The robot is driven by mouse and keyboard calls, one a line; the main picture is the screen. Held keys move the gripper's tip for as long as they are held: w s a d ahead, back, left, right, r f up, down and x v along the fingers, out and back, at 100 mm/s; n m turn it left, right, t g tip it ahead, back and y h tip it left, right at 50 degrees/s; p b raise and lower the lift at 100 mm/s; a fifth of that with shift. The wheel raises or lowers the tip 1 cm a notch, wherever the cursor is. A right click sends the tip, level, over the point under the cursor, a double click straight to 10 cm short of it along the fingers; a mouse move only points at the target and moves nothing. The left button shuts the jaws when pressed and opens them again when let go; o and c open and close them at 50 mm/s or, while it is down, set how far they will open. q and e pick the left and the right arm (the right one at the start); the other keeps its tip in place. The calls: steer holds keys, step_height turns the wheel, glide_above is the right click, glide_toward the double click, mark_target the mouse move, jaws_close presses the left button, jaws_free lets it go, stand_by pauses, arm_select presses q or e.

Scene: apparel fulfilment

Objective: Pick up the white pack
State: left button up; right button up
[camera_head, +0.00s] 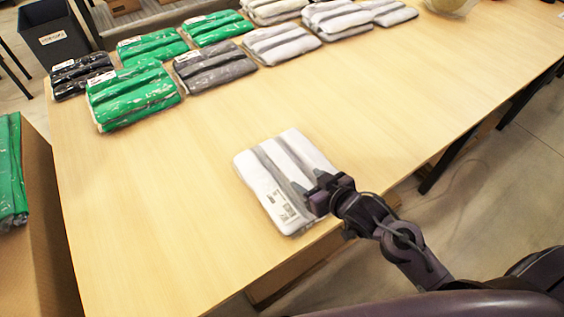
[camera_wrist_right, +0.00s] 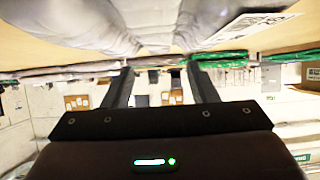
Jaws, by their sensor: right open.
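A white pack (camera_head: 280,172) with grey stripes and a printed label lies flat near the table's front edge in the head view. My right gripper (camera_head: 305,190) is over the pack's right side, close to its surface; whether it touches cannot be told. In the right wrist view, the pack (camera_wrist_right: 130,25) fills the top of the picture, and the open fingers (camera_wrist_right: 160,85) stand apart with nothing clearly between them. My left gripper is not in view.
The wooden table (camera_head: 170,210) is clear around the pack. Several green packs (camera_head: 135,95), grey packs (camera_head: 213,66) and other white packs (camera_head: 282,44) lie along the back. A dark bin (camera_head: 52,35) stands at the far left. A box (camera_head: 50,240) with green packs is at the left.

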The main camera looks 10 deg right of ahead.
mark_target(293, 171)
steer(key=x, duration=0.7)
steer(key=shift+d+f+p, duration=0.1)
steer(key=shift+d+p, duration=0.1)
steer(key=shift+p, duration=0.15)
steer(key=shift+w+a+f, duration=0.1)
steer(key=shift+w+f, duration=0.1)
steer(key=c, duration=1)
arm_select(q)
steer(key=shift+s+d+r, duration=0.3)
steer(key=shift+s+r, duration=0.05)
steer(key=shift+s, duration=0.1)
